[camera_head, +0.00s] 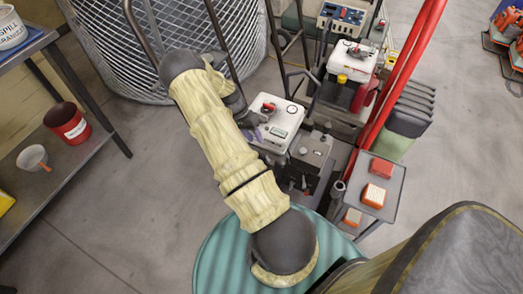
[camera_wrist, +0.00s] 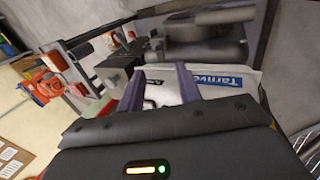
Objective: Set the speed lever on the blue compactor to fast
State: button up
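My gripper (camera_wrist: 160,75) shows in the wrist view as two purple fingers, apart, with nothing clearly held between them. In the head view my gripper, partly hidden by my sleeved arm, is at the left side of a white-topped machine (camera_head: 283,117) with a red lever (camera_head: 268,107) and a round dial. Contact cannot be told. A blue-faced control panel (camera_head: 343,14) stands at the back. No machine is plainly blue, so I cannot tell which is the compactor. The lever's setting is unreadable.
A grey machine (camera_head: 312,155) stands close right of the white-topped one. Another white-topped machine (camera_head: 352,60) is behind, beside red bars (camera_head: 405,75). A wire-mesh cage (camera_head: 125,45) is behind left. A small side table (camera_head: 390,190) holds red and orange boxes.

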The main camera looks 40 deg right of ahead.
aim_at(263, 152)
jog(key=x, duration=0.8)
jog(key=shift+r+b, duration=0.1)
jog(key=shift+b, duration=0.25)
grip_shut()
